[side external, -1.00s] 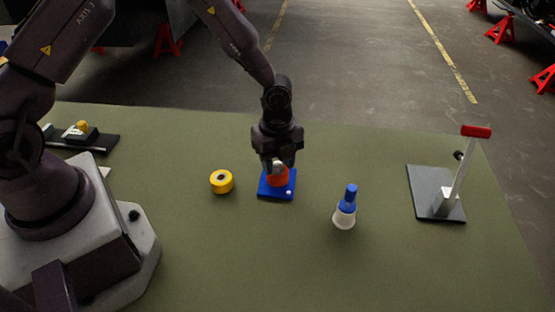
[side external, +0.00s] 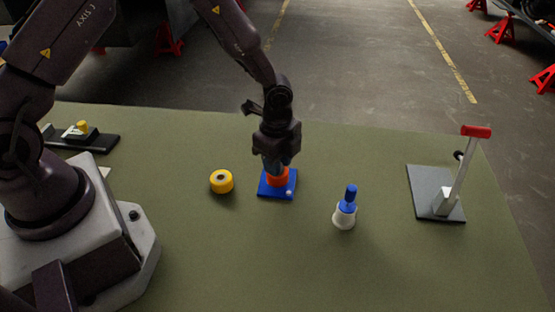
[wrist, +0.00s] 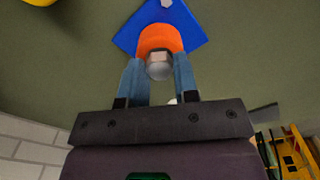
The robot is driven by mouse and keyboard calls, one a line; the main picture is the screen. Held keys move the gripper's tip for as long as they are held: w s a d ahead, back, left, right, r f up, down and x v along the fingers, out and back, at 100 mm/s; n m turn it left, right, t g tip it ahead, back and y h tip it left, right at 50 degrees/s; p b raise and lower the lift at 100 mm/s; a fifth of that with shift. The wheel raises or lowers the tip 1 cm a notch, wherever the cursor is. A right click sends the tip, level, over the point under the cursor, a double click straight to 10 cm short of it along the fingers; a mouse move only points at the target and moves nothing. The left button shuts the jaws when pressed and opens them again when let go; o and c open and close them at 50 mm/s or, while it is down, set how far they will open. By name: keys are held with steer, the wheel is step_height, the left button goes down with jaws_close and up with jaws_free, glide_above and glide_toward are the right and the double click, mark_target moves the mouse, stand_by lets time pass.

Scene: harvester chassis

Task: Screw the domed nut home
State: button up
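The domed nut (wrist: 158,69) is silver, with a round cap and a hex part. The orange boss also shows in the side view (side external: 278,178). My gripper (wrist: 159,63) points down over the boss, with one finger on each side of the nut. The fingers appear closed on the nut, with no clear gap. The fingers hide the nut in the side view. The thread under the nut is hidden.
A yellow round part (side external: 221,181) lies left of the plate. A white cone-shaped bottle with a blue top (side external: 346,207) stands to the right. A red-handled lever on a grey base (side external: 449,200) is further right. A black fixture (side external: 92,143) lies far left. The front mat is clear.

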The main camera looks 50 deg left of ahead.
steer(key=m, duration=0.5)
steer(key=shift+m, duration=0.6)
steer(key=m, duration=0.4)
steer(key=m, duration=0.2)
steer(key=shift+f+m, duration=0.1)
steer(key=shift+m, duration=1.6)
